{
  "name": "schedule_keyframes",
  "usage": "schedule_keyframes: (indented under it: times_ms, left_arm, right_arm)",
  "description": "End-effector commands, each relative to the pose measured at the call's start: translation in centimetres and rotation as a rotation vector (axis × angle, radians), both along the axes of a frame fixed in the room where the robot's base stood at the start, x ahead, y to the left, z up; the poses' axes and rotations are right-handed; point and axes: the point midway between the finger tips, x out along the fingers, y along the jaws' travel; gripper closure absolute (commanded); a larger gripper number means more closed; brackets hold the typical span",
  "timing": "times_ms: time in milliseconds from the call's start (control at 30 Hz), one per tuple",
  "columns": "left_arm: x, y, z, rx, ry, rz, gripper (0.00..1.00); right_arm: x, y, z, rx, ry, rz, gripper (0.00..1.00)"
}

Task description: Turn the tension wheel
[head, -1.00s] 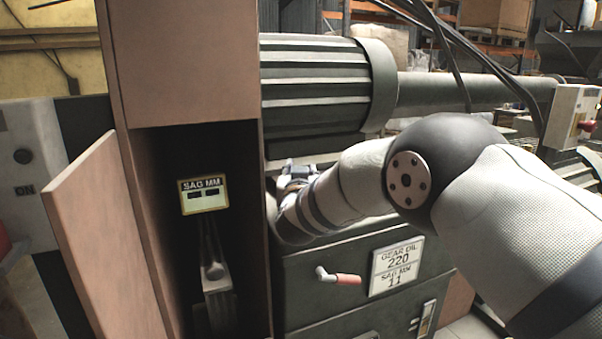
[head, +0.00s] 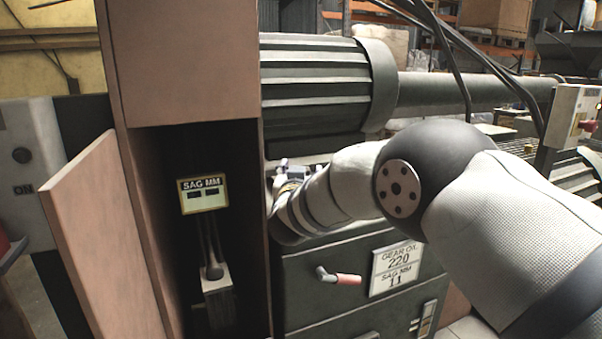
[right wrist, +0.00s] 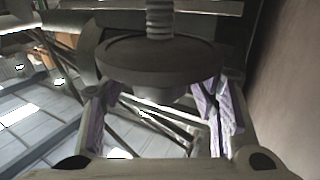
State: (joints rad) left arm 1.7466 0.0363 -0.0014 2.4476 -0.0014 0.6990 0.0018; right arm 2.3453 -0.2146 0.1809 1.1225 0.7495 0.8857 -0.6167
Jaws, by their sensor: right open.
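The tension wheel (right wrist: 155,60) is a dark round disc on a threaded screw (right wrist: 158,20), with a narrower hub (right wrist: 158,93) under it, in the right wrist view. My right gripper (right wrist: 157,98) is open below the disc. Its purple-padded fingers stand to the left and right of the hub, with nothing gripped; whether they touch it is unclear. In the head view my right arm reaches in behind the brown panel, and the wheel cannot be made out. My left gripper is out of view.
A SAG MM display (head: 203,195) hangs in the open brown cabinet (head: 185,80), its door (head: 105,240) swung out left. A ribbed dark drum (head: 315,90) lies above my forearm.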

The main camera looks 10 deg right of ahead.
Motion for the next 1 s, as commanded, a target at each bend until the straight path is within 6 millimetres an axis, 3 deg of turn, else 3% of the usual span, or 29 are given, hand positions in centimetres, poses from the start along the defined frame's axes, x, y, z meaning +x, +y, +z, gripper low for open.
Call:
schedule_keyframes:
  times_ms: [167, 400, 600, 1000]
  left_arm:
    - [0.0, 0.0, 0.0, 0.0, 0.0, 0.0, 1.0]
    - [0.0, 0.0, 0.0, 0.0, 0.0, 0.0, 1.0]
    - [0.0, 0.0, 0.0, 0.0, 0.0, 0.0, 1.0]
    - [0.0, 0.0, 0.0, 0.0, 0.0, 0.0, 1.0]
  right_arm:
    - [-1.4, 0.5, 0.1, -0.001, 0.0, 0.001, 0.46]
    - [-7.5, 2.3, 0.1, -0.004, 0.001, 0.003, 0.46]
    - [-10.9, 3.2, 0.1, -0.001, -0.001, 0.001, 0.46]
    - [-11.6, 3.3, -0.3, 0.005, 0.006, 0.001, 0.46]
